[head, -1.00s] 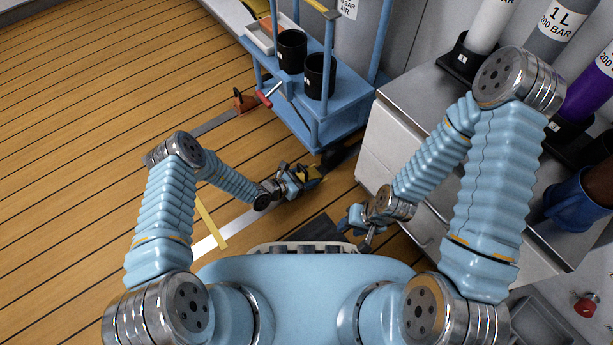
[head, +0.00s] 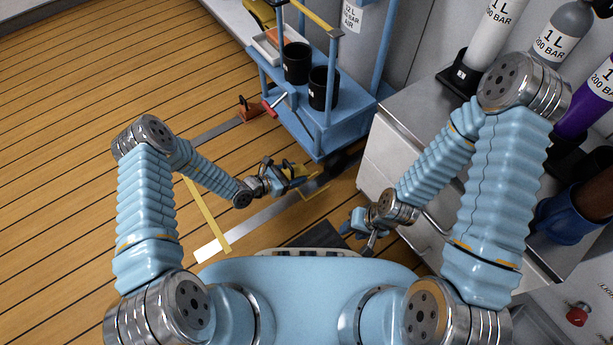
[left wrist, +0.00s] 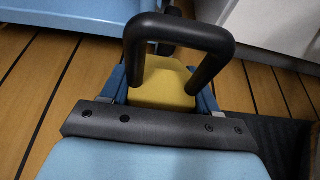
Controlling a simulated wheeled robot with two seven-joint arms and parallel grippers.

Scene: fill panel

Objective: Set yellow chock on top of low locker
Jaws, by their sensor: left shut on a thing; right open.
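The yellow chock (left wrist: 160,84) with a black loop handle sits between the two blue fingers of my left gripper (left wrist: 160,92) in the left wrist view. In the head view my left gripper (head: 284,178) is shut on it, above the floor in front of the blue cart; the chock is small and partly hidden there. The low locker, a pale cabinet (head: 392,160) with a grey top (head: 420,112), stands to the right. My right gripper (head: 362,228) is open and empty, low beside the locker's front.
A blue cart (head: 320,135) with black cups (head: 297,63) stands left of the locker. An orange-red tool (head: 250,108) lies on the floor. The wooden floor at left is clear.

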